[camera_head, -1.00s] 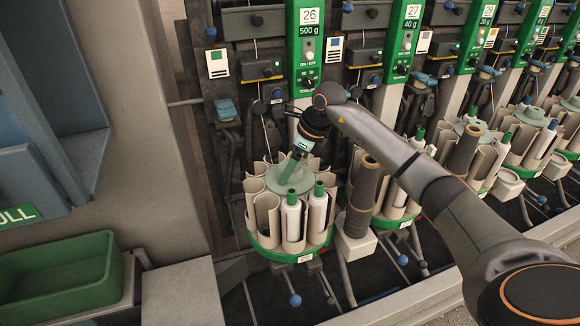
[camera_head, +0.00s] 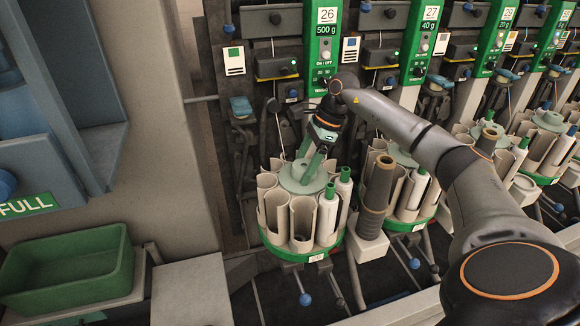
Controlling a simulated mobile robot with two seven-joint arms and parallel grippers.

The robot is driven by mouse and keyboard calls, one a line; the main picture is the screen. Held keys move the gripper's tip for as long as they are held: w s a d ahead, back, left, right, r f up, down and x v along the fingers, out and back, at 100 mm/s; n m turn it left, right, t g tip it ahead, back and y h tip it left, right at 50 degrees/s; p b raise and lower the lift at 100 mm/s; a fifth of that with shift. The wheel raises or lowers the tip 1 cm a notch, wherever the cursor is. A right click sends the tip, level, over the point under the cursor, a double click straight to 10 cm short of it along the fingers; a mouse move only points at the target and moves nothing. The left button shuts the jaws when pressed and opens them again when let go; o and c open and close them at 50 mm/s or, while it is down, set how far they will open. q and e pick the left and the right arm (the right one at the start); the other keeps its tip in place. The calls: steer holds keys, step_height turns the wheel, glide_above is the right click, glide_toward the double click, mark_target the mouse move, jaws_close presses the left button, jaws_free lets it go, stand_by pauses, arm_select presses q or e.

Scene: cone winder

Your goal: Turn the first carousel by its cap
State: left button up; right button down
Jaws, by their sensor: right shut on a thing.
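The first carousel (camera_head: 274,213), under the panel marked 26, is a ring of beige pockets on a green base. Its pale green round cap (camera_head: 290,182) sits on top in the middle. Two white tubes with green tops (camera_head: 327,212) (camera_head: 344,190) stand in pockets on its right side; the front and left pockets look empty. My right gripper (camera_head: 311,165) reaches down from behind and is shut on the cap, its green fingers angled down to the left. The fingers hide part of the cap's top. My left gripper is out of view.
A dark cone on a peg (camera_head: 377,186) stands close to the carousel's right. A green bin (camera_head: 68,275) and a blue cabinet marked FULL (camera_head: 75,120) are at the left.

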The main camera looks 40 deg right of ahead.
stand_by(0.3)
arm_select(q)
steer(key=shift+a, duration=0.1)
arm_select(e)
jaws_free()
arm_select(q)
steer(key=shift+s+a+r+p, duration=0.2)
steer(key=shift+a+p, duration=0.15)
steer(key=shift+p, duration=0.25)
arm_select(e)
steer(key=v, duration=1.2)
steer(key=shift+d+r, duration=0.2)
steer(key=shift+r, duration=0.05)
steer(key=shift+s, duration=0.1)
